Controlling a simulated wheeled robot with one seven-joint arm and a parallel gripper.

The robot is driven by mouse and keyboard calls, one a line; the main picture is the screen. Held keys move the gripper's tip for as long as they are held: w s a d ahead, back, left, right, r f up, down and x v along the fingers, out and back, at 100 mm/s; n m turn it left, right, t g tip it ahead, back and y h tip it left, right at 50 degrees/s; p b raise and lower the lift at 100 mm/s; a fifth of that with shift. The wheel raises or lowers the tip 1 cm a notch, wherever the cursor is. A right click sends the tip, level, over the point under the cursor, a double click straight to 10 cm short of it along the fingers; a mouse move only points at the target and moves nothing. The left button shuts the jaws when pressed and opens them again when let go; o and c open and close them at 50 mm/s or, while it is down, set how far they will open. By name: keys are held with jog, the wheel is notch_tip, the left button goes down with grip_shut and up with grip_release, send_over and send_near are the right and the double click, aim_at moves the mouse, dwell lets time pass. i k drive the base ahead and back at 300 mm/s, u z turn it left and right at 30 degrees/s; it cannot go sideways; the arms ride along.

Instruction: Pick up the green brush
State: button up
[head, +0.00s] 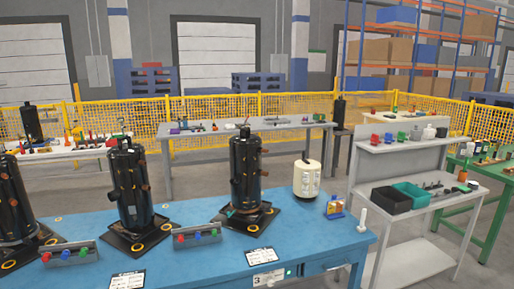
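I cannot pick out a green brush for certain. A small thin teal-green item (231,213) lies by the base of the right black compressor (246,172) on the blue table (190,262); it is too small to tell what it is. A small green item (402,137) stands on the upper shelf of the grey bench at the right; its kind is also unclear. My gripper is not in view.
More black compressors (130,185) stand on dark pallets on the blue table. Button boxes (197,235), a cream canister (307,178) and a white upright piece (362,219) stand there too. The grey bench (428,222) holds black (391,200) and teal (410,190) bins. Yellow fencing runs behind.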

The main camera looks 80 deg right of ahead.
aim_at(465, 165)
jog(key=z, duration=0.9)
jog(key=k, duration=1.2)
jog(key=z, duration=1.65)
jog(key=i, duration=0.75)
jog(key=z, duration=1.6)
jog(key=i, duration=0.85)
jog(key=z, duration=0.6)
jog(key=i, duration=1.7)
jog(key=u, duration=0.55)
jog(key=i, duration=1.6)
jog(key=u, duration=1)
jog(key=i, duration=0.35)
jog(key=u, duration=0.45)
jog(key=k, duration=0.25)
jog(key=z, duration=0.55)
jog(key=i, duration=0.2)
jog(key=u, duration=0.3)
